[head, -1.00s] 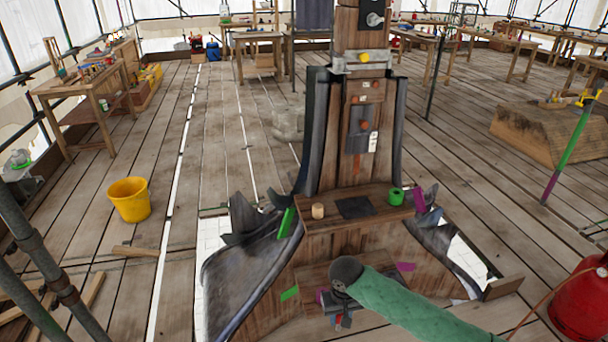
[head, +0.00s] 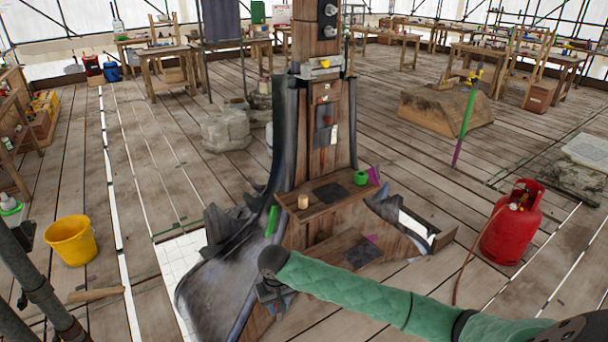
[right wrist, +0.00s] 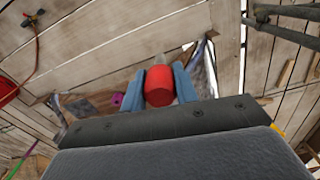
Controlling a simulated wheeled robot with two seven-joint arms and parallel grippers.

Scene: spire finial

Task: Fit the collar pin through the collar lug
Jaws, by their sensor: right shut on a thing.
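My right gripper (head: 275,300) is low in front of the wooden spire (head: 322,150), at its lower left, with its fingers partly hidden by my wrist. In the right wrist view, the blue fingers of my right gripper (right wrist: 158,88) are shut on a red cylinder, which looks like the collar pin (right wrist: 159,86). A pale grey part shows beyond its red end. A grey metal collar (head: 320,70) with a small yellow part crosses the spire's upper section, well above my gripper. I cannot make out the lug's hole. My left gripper is not in view.
The spire's ledge carries a wooden peg (head: 303,201), a dark pad (head: 333,192) and a green ring (head: 361,178). A red gas cylinder (head: 512,222) with a hose stands right, a yellow bucket (head: 71,240) left.

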